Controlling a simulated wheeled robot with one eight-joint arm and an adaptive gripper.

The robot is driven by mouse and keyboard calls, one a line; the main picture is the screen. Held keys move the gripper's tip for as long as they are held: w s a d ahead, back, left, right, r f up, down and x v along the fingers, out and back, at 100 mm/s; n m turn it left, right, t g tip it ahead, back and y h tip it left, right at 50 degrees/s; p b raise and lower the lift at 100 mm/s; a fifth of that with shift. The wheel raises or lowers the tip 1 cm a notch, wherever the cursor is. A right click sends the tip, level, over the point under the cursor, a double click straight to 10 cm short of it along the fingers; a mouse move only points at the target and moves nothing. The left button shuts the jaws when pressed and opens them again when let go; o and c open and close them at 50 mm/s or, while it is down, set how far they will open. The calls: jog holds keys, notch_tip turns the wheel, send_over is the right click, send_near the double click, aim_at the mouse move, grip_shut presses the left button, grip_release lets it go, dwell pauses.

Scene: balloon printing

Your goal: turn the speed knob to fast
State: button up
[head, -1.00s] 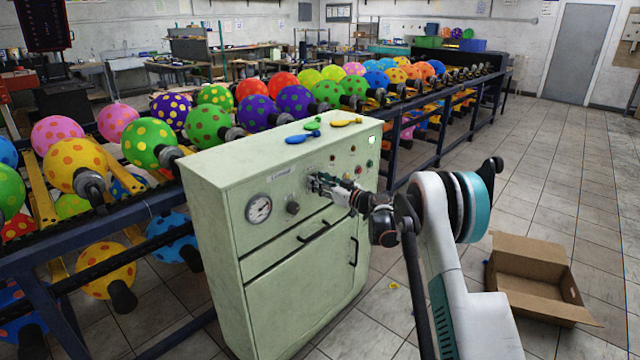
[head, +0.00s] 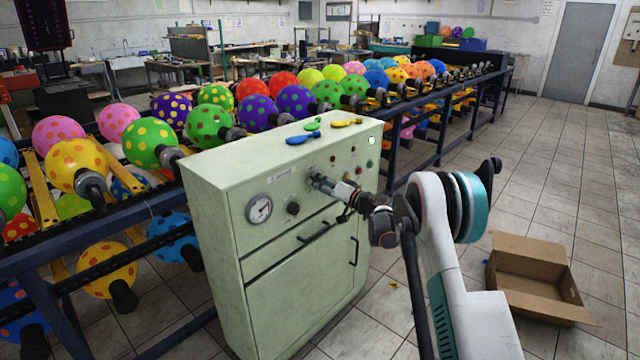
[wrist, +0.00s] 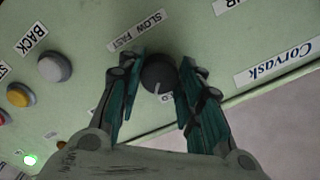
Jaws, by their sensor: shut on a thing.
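The speed knob (wrist: 158,74) is a dark round knob with a pale pointer line, in the middle of the wrist view. Its pointer line is toward the lower side of that picture. A white label reading SLOW FAST (wrist: 136,31) is above it, to the left. My gripper (head: 316,182) is at the front of the pale green control cabinet (head: 290,280) and hides the knob in the head view. In the wrist view its two dark green fingers stand on either side of the knob, shut on it. Another small label below the knob is partly hidden.
A round gauge (head: 260,209) and a black knob (head: 293,208) are on the panel left of my gripper. Buttons are on its right. Deflated balloons (head: 303,139) lie on the cabinet top. An open cardboard box (head: 530,285) stands on the floor at right.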

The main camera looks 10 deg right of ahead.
jog(key=shift+r+m+p, duration=0.15)
jog(key=shift+m+p, duration=0.25)
jog(key=shift+m, duration=8.6)
jog(key=o, duration=1.1)
jog(key=shift+c, duration=0.2)
jog(key=v, duration=1.2)
